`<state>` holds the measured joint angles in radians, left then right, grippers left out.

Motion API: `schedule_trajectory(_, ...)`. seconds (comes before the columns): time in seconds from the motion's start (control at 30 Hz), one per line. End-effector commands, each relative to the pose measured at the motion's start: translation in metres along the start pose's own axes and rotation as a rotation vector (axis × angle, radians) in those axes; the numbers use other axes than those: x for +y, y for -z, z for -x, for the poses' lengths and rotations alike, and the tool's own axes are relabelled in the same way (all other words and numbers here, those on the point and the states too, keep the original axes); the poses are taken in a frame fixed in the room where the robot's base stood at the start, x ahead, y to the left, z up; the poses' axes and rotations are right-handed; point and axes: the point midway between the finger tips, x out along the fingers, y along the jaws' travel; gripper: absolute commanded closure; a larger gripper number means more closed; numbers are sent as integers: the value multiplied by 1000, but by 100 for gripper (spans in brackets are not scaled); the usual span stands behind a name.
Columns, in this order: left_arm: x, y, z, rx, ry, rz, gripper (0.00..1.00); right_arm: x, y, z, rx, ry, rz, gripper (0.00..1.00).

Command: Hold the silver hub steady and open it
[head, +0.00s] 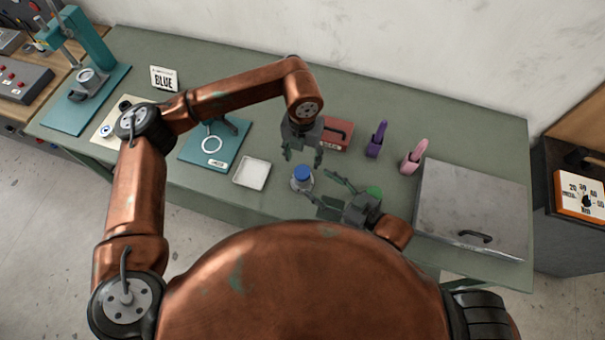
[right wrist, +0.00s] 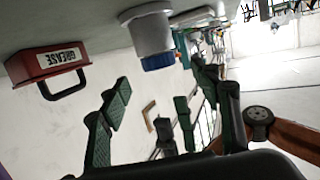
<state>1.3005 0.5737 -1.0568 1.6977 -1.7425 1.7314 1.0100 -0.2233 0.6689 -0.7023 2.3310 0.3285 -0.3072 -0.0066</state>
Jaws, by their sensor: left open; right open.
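The silver hub (head: 302,185) stands upright on the green bench with a blue cap (head: 302,172) on top. In the right wrist view the hub (right wrist: 150,33) appears upside down, its blue cap (right wrist: 158,62) pointing down. My left gripper (head: 303,153) is open and empty, pointing down just behind the hub in the head view. My right gripper (head: 317,187) is open and lies low at the hub's right, its fingers pointing towards it. Neither gripper visibly grips the hub. Whether the right fingertips touch it I cannot tell.
A white tray (head: 251,173) lies left of the hub. A red GREASE box (head: 336,134) stands behind, also in the right wrist view (right wrist: 50,72). Purple (head: 376,140) and pink (head: 413,158) tools and a grey metal box (head: 470,205) are at right. A teal plate (head: 205,155) is at left.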

Motion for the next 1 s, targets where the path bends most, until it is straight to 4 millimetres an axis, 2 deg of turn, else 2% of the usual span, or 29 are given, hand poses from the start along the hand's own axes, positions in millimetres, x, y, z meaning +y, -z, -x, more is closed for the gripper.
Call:
schedule_trajectory(0.03,0,0,-7,1,0,0,49,0,-7,-2,-1,0,-1,42)
schedule_trajectory(0.17,1,0,-7,1,0,1,49,0,-6,-9,0,1,-1,42)
schedule_trajectory(0.6,0,0,-6,1,1,0,49,0,-6,-68,0,0,-1,42)
schedule_trajectory(0.8,0,0,-6,1,1,-1,49,0,-6,-79,-1,0,0,42)
schedule_trajectory(1.0,0,0,-6,1,1,-1,49,0,-6,-79,-1,0,0,42)
